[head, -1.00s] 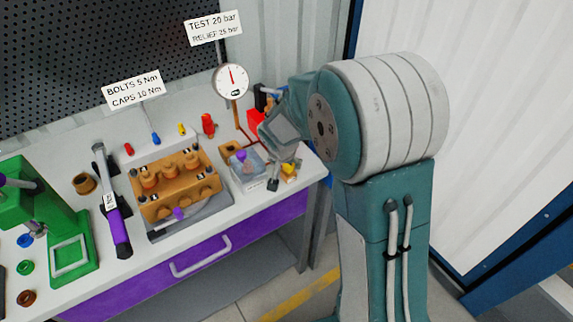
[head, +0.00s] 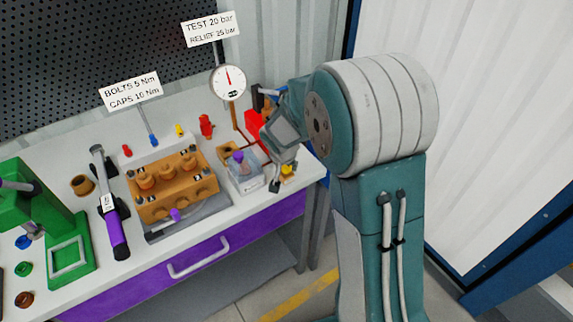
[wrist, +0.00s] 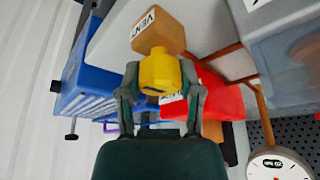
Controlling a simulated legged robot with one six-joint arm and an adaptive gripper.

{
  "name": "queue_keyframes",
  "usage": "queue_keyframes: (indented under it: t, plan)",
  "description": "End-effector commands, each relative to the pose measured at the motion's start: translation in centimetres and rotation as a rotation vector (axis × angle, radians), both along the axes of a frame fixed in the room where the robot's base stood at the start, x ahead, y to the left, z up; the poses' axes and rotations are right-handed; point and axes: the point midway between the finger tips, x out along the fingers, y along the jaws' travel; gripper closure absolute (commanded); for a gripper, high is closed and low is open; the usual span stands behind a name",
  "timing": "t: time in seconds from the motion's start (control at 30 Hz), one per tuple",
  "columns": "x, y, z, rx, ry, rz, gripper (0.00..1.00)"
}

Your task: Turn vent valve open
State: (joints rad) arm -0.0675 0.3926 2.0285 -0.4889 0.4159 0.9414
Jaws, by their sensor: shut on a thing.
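The vent valve is a brass-coloured block (wrist: 158,30) with a white VENT label and a yellow knob (wrist: 160,74) in the wrist view. The yellow knob (head: 287,170) also shows at the right end of the bench in the head view. My gripper (wrist: 160,84) is shut on the yellow knob, with one finger on each side. In the head view my gripper (head: 277,178) reaches down at the bench's right end, and my arm hides part of the valve.
A pressure gauge (head: 228,82) stands behind the valve, its needle pointing about straight up. A clear box with a purple knob (head: 238,157) is left of my gripper. A red part (head: 256,126) and pipes are close behind. An orange pump block (head: 172,185) sits further left.

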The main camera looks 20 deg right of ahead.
Motion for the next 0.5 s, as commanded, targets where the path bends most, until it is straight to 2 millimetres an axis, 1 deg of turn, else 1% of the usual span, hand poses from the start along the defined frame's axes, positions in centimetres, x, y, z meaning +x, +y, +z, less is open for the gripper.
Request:
queue_keyframes:
  t: [0.03,0.27,0.5]
  plan:
    - [-0.23,0.02,-0.29,0.000,0.008,0.010,1.00]
    - [-0.30,-0.02,-0.35,0.000,0.010,0.101,1.00]
    - [-0.35,-0.04,-0.42,0.001,0.011,0.246,1.00]
